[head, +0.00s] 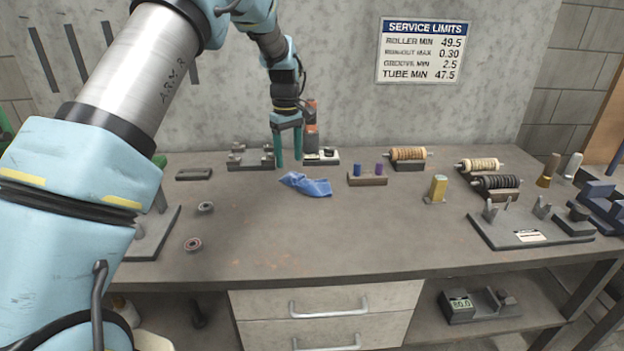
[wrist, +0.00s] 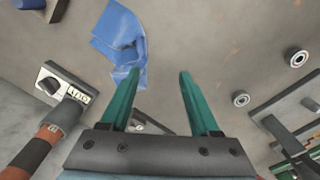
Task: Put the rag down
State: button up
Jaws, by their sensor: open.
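The rag (head: 306,184) is a crumpled blue cloth lying on the workbench (head: 270,225), toward the back and middle. It also shows in the wrist view (wrist: 120,40), at the top left, beyond the fingertips. My gripper (head: 288,164) hangs fingers-down just behind and left of the rag in the head view. In the wrist view its two green fingers (wrist: 160,75) are spread apart with nothing between them. The rag looks clear of both fingers, though its lower end comes close to the left fingertip.
A small block with blue and purple pegs (head: 368,176) stands right of the rag. A device with a dial (head: 322,157) stands behind it. A yellow block (head: 437,189) and rollers (head: 408,155) are farther right. Two rings (head: 193,244) lie at left. The front middle is clear.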

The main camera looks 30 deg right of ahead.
jog(key=shift+a+r, duration=0.15)
jog(key=shift+r, duration=0.15)
jog(key=shift+s+f, duration=0.1)
jog(key=shift+f, duration=0.05)
jog(key=shift+c, duration=1)
jog(key=shift+s+d+f, duration=0.15)
jog(key=shift+d+f, duration=0.05)
jog(key=shift+d, duration=0.15)
jog(key=shift+c, duration=0.7)
jog(key=d+f, duration=0.1)
jog(key=s+d+f, duration=0.2)
jog(key=d, duration=0.1)
jog(key=shift+s+d, duration=0.1)
jog(key=c, duration=0.6)
jog(key=shift+f, duration=0.65)
grip_shut()
jog(key=shift+f, duration=0.7)
jog(key=shift+f+b, duration=1.15)
jog(key=shift+f, duration=0.95)
